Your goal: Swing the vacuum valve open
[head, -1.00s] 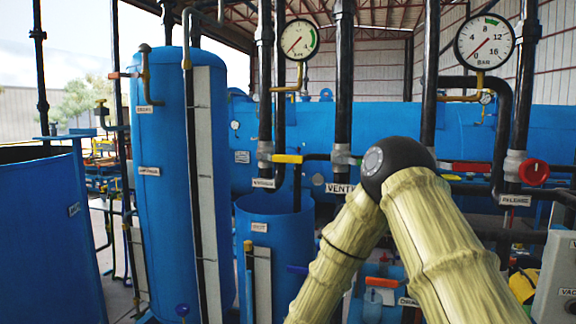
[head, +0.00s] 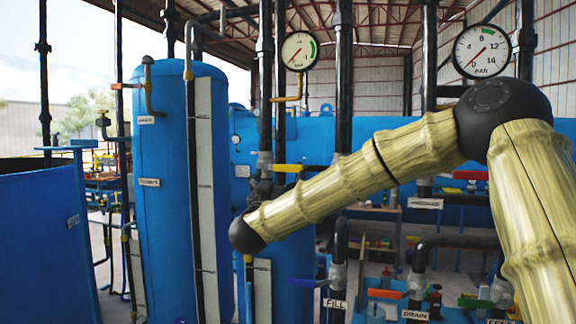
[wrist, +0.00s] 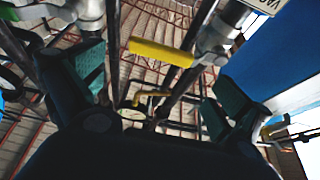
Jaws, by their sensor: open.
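The vacuum valve's yellow lever (head: 287,168) sticks out to the right of a dark vertical pipe in the head view, about level. In the wrist view the yellow lever (wrist: 161,53) lies across the upper middle, joined to a grey valve body, with a partly cut-off label starting "VAC" (wrist: 262,4) nearby. My gripper (wrist: 155,90) is open, with teal finger pads left and right. The lever shows in the gap between the fingers, apparently apart from both pads. In the head view my arm's dark wrist covers the pipe below the lever, and the fingers are hard to make out there.
A tall blue tank (head: 165,200) stands left of the valve. A round gauge (head: 299,51) sits just above it on the right. Other pipes and valves, including a red lever (head: 470,175) and a green one (head: 475,302), stand to the right.

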